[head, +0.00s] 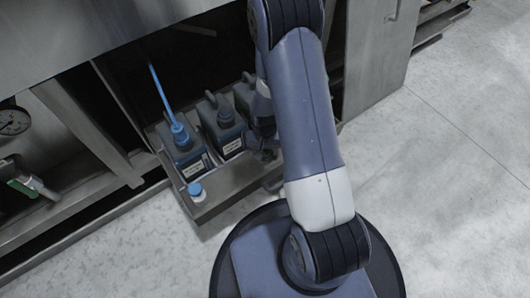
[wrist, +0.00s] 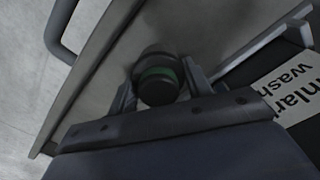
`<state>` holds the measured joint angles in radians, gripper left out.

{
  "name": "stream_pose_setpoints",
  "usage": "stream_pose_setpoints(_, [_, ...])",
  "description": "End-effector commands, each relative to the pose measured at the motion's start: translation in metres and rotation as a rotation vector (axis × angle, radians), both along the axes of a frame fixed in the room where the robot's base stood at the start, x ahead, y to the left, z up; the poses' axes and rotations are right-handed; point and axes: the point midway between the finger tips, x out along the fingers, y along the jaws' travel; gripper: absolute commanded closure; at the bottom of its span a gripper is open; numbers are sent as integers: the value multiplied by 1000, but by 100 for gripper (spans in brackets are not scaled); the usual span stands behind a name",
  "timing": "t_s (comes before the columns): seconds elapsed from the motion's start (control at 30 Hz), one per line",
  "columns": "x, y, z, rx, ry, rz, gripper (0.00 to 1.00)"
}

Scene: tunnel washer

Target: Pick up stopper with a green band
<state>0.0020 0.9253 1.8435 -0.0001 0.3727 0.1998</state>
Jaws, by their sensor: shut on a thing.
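The stopper with a green band (wrist: 157,80) is dark and round, and it shows in the middle of the wrist view. The green band runs around its side. My gripper (wrist: 160,88) has one finger on each side of the stopper and is shut on it. A metal surface lies close behind the stopper; I cannot tell whether the two touch. In the head view my gripper (head: 263,143) is beside the canisters, partly hidden by my arm, and the stopper cannot be made out there.
A metal tray (head: 232,193) holds several blue-grey canisters (head: 183,150), one with a blue cap and hose (head: 160,90). A small blue-capped stopper (head: 196,189) stands on the tray's front left. The washer's metal frame (head: 105,125) overhangs behind. A metal panel (head: 378,50) stands right. Floor (head: 440,170) is clear.

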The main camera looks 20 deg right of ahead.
Motion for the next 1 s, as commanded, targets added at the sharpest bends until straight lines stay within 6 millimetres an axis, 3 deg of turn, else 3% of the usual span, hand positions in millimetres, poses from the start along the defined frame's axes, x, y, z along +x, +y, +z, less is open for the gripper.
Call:
stream_pose_setpoints(0.37, [0, 0, 7, 0, -1, 0, 85])
stream_pose_setpoints(0.7, [1, 0, 73, 0, -3, 0, 85])
stream_pose_setpoints(1.0, [0, 0, 103, 0, 0, 0, 85])
